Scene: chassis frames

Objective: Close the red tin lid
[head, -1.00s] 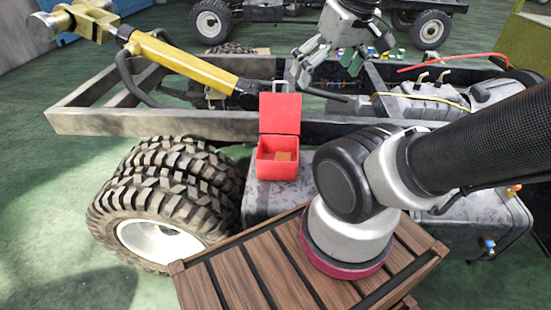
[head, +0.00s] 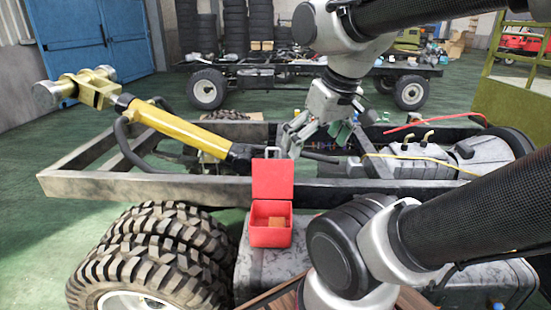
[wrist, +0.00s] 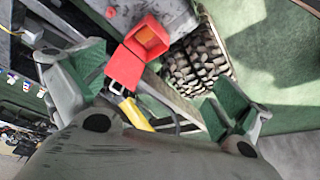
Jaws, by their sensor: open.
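The red tin (head: 270,235) stands on a grey metal box beside the truck frame. Its red lid (head: 272,180) stands upright, hinged at the back, with a light handle or latch on its top edge. Something brown lies inside the tin. In the wrist view the tin (wrist: 150,38) and lid (wrist: 125,68) show between the fingers, some way off. My gripper (head: 292,140) is open and empty, behind and just above the raised lid in the head view. It also shows in the wrist view (wrist: 155,95), its green-padded fingers wide apart. I see no contact with the lid.
The truck frame's rail (head: 150,185) runs behind the tin. A yellow hydraulic cylinder (head: 180,128) slants in from the left, close to the gripper. Big tyres (head: 150,255) stand at left. The grey metal box (head: 265,270) bears the tin.

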